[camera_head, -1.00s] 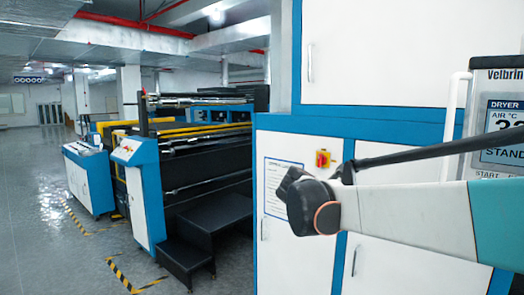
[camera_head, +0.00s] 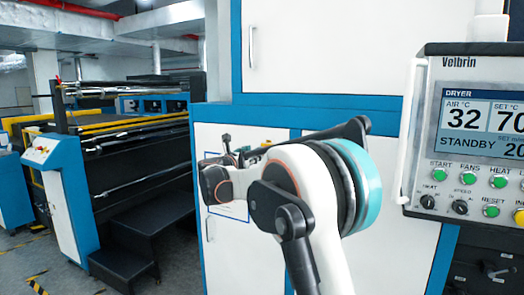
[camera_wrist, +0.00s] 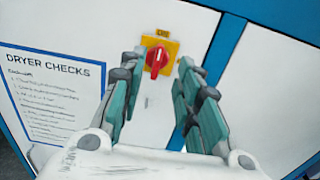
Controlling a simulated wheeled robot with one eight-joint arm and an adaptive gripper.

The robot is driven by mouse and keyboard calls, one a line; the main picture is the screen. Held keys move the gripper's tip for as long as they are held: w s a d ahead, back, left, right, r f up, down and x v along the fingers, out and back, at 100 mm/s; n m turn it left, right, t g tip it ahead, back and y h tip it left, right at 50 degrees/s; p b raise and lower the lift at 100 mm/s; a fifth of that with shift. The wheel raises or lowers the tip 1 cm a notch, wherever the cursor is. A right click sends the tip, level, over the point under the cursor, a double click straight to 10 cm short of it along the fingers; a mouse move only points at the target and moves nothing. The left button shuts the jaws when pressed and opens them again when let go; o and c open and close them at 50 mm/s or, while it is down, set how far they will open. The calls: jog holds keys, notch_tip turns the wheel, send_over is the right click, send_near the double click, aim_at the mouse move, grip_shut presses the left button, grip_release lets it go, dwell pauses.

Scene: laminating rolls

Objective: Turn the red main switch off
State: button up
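The red main switch (camera_wrist: 157,57) is a rotary knob on a yellow plate (camera_wrist: 171,46), mounted on a white cabinet panel. Its grip stands roughly upright in the wrist view. A small yellow label above it is too small to read. My gripper (camera_wrist: 160,68) is open, with one finger on each side of the switch in the picture and nothing between the pads. I cannot tell how far the fingertips are from the panel. In the head view my gripper (camera_head: 228,150) is in front of the cabinet, and my arm hides most of the switch.
A "DRYER CHECKS" sheet (camera_wrist: 52,95) is on the panel left of the switch. A dryer control panel (camera_head: 470,130) with screen, buttons and a white handle stands at the right. Black steps (camera_head: 125,255) and a long machine are at the left.

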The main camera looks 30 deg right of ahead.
jog(key=b+x, duration=0.1)
jog(key=x, duration=0.8)
jog(key=shift+d, duration=0.1)
grip_shut()
